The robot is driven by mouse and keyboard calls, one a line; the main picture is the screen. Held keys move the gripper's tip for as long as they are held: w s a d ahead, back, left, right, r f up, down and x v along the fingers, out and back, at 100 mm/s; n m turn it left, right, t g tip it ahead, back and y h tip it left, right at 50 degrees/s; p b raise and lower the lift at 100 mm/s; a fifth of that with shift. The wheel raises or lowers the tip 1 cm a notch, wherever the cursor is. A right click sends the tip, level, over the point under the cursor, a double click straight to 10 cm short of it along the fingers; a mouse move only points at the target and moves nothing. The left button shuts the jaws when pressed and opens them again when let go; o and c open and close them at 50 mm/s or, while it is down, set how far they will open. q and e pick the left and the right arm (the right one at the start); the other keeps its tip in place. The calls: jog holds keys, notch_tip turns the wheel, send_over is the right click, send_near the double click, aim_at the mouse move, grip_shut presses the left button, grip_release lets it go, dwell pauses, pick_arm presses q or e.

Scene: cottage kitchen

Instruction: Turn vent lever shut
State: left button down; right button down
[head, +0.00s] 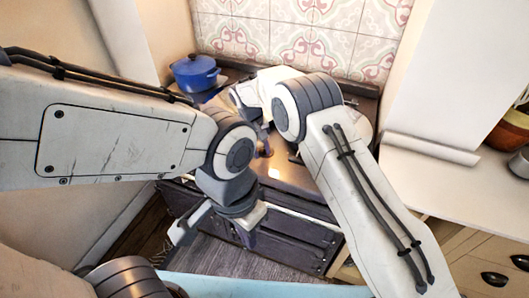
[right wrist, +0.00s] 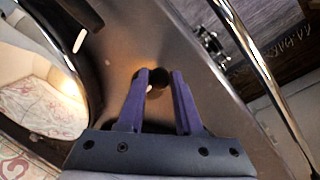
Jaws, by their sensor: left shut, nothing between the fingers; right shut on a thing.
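A small dark round knob (right wrist: 157,77), which I take to be the vent lever's end, sits between the purple-blue fingertips of my right gripper (right wrist: 159,76). The right gripper is shut on it. Most of the lever's shaft is hidden, so I cannot tell its angle. In the head view my right gripper (head: 264,148) is over the stove top (head: 290,176), partly hidden by its own arm. My left gripper (head: 214,230) hangs lower, in front of the stove and apart from the lever; it is shut and empty.
A blue lidded pot (head: 195,72) stands at the stove's back left. A metal rail (right wrist: 265,80) runs along the stove's edge in the right wrist view. A counter (head: 420,180) with a bowl (head: 512,130) is at the right. The tiled wall (head: 300,35) closes the back.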

jog(key=shift+w+a+m, duration=0.1)
jog(key=shift+a+m, duration=0.25)
jog(key=shift+m, duration=0.35)
jog(key=c, duration=0.6)
grip_release()
jog(key=shift+s+a+r+b, duration=0.1)
jog(key=shift+a+r+b, duration=0.3)
jog(key=shift+r, duration=1.35)
jog(key=shift+s+a+r+b, duration=0.1)
jog(key=shift+a+r+b, duration=0.25)
jog(key=shift+r, duration=1.35)
jog(key=shift+s+a+r+b, duration=0.1)
jog(key=shift+a+r+b, duration=0.3)
jog(key=shift+r, duration=1.35)
jog(key=shift+d, duration=0.1)
